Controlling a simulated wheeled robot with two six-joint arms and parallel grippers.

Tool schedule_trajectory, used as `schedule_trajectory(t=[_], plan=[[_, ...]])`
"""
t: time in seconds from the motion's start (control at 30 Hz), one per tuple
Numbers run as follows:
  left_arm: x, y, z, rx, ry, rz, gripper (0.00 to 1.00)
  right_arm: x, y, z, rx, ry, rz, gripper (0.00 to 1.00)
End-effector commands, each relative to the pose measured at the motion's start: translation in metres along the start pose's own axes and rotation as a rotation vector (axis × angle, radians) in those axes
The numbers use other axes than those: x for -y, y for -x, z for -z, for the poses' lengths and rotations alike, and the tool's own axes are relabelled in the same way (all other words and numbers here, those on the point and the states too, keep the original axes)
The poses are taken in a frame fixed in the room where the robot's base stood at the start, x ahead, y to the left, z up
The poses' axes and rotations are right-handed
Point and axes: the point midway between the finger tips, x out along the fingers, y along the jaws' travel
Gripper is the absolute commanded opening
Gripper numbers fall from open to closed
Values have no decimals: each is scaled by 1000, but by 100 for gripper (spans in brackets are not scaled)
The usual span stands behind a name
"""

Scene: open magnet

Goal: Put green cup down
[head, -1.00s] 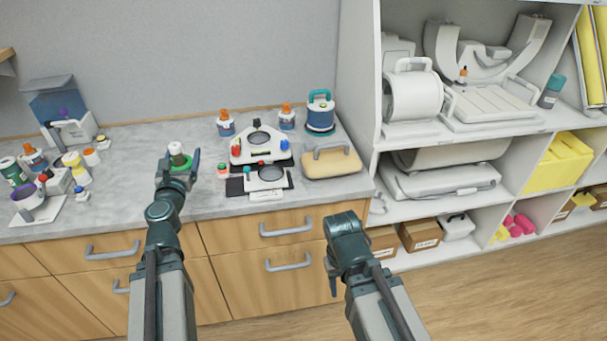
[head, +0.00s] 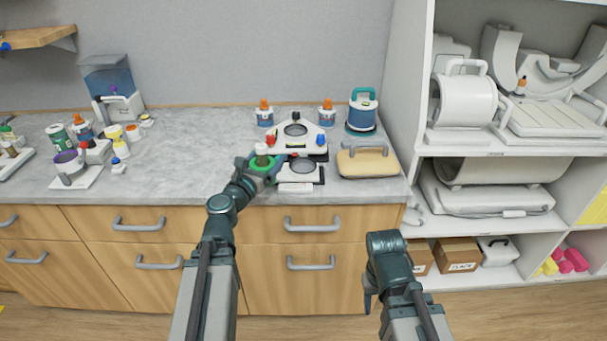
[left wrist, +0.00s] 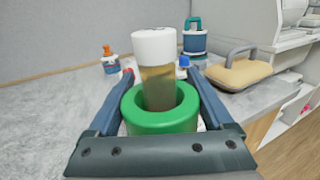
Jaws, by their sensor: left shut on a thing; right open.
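The green cup (left wrist: 160,119) is a thick green ring-shaped holder. A vial with a white cap (left wrist: 157,48) stands upright in it. My left gripper (left wrist: 160,112) is shut on the green cup, with a finger on each side. In the head view the green cup (head: 263,164) is over the counter's front part, just left of a black-and-white device with a round plate. I cannot tell whether its base touches the counter. My right gripper (head: 372,295) is open and empty, low in front of the drawers.
The white device with a round dark plate (head: 295,131) stands behind. A tan case (head: 366,162) and a blue-and-white canister (head: 362,110) are to the right. The grey counter (head: 190,165) is clear to the left. Several bottles stand farther left.

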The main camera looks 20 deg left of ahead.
Motion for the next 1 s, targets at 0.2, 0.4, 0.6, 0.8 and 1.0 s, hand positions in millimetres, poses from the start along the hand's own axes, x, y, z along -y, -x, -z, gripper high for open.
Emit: schedule_trajectory(t=[0.2,0.4,0.6,0.8,1.0], plan=[[8,-26,2,0,0,3,16,0,-2,0,0,0,0,50],[24,-72,7,0,0,2,16,1,-7,0,0,0,0,50],[40,-115,11,0,0,0,16,1,-11,1,0,0,0,50],[49,-136,13,0,0,-2,16,1,-13,1,0,0,0,50],[51,-138,13,0,0,-2,16,1,-13,1,0,0,0,50]])
